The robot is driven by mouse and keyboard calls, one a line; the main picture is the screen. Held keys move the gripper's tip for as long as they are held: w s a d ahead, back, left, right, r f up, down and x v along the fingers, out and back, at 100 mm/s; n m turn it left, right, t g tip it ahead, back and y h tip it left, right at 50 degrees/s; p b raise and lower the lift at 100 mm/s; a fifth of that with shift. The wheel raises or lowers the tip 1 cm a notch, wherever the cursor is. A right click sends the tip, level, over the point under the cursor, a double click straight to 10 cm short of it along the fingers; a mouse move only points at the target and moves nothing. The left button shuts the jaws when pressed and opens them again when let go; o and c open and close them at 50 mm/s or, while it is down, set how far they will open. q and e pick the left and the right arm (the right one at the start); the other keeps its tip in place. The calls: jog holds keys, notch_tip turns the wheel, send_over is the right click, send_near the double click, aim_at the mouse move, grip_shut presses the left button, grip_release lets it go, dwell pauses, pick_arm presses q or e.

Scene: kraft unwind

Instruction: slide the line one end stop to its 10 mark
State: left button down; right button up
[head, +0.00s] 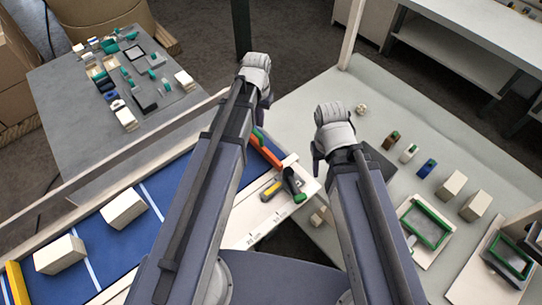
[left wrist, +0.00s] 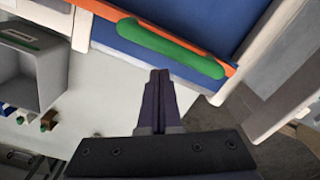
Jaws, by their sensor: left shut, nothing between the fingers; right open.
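An orange bar with a green grip (head: 264,147), which looks like the end stop, lies across the right end of the blue line (head: 165,195). In the left wrist view the orange bar (left wrist: 118,18) runs along the blue surface's edge, with the green grip (left wrist: 170,49) on its near side. My left gripper (left wrist: 160,73) is shut and empty, its fingertips just short of the green grip in that picture; I cannot tell whether they touch. In the head view its fingers are hidden. My right gripper (head: 318,160) is open over the pale table. No 10 mark is readable.
White boxes (head: 124,208) stand on the blue line, with a yellow bar (head: 17,283) at its left end. A yellow-grey tool (head: 272,189) and a dark green one (head: 292,184) lie on the white ledge. The pale table (head: 400,110) holds blocks and green-framed trays.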

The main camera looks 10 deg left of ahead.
pick_arm(q)
jog(key=shift+s+a, duration=1.2)
jog(key=shift+s, duration=0.35)
jog(key=shift+s+a, duration=1.15)
jog(key=shift+s, duration=0.35)
jog(key=shift+s+a, duration=1.2)
jog(key=shift+s, duration=0.35)
dwell(1.5)
jog(key=shift+w, duration=0.15)
jog(key=shift+w+d, duration=0.65)
jog(key=shift+w, duration=0.05)
notch_tip(320, 180, up, 9)
jog(key=p, duration=0.9)
pick_arm(e)
notch_tip(320, 180, up, 9)
